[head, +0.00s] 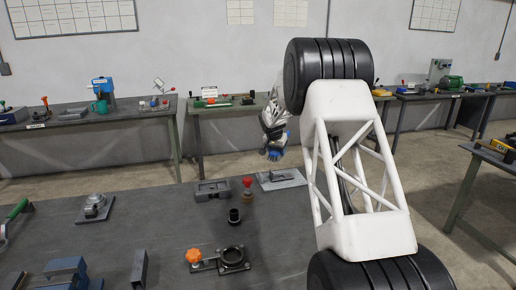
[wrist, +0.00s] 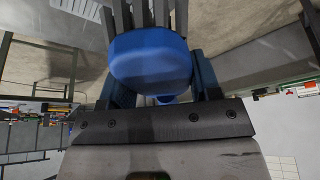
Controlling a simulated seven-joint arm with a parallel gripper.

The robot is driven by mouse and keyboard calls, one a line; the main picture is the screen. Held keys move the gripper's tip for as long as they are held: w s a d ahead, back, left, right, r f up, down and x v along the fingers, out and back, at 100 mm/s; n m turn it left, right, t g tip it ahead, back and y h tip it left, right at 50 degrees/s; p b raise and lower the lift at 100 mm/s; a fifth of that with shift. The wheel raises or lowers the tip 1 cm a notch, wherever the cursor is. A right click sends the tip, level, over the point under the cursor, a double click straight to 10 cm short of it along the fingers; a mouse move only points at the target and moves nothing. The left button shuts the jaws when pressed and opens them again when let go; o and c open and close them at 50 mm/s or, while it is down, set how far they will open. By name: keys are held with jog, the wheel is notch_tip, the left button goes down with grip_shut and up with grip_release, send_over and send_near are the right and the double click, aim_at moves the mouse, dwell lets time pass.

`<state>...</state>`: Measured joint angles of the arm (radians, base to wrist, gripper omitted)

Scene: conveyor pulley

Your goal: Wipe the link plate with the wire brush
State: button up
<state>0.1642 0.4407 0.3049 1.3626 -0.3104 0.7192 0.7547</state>
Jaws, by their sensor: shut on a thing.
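My gripper (head: 275,152) hangs above the far edge of the dark table in the head view. In the wrist view it is shut on a rounded blue thing (wrist: 150,62) with several grey strips (wrist: 160,14) beyond it. This looks like the wire brush, but its full shape is hidden. A flat grey plate (head: 290,180) lies at the table's far edge, below my gripper in the picture and apart from it. It may be the link plate; I cannot tell for sure.
The table (head: 150,215) also holds a grey slotted block (head: 212,190), a red-knobbed part (head: 248,184), a black cylinder (head: 234,216), an orange-knobbed fixture (head: 194,256), a bearing block (head: 95,206) and a green-handled tool (head: 17,210). Benches stand along the wall. Bare table lies between the bearing block and slotted block.

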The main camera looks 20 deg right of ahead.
jog(key=shift+m, duration=0.4)
jog(key=d, duration=0.1)
jog(key=d+f, duration=0.1)
jog(key=d, duration=0.3)
jog(key=shift+s+d+f, duration=0.1)
jog(key=shift+d+f, duration=0.15)
jog(key=shift+f, duration=0.1)
jog(key=shift+f, duration=0.15)
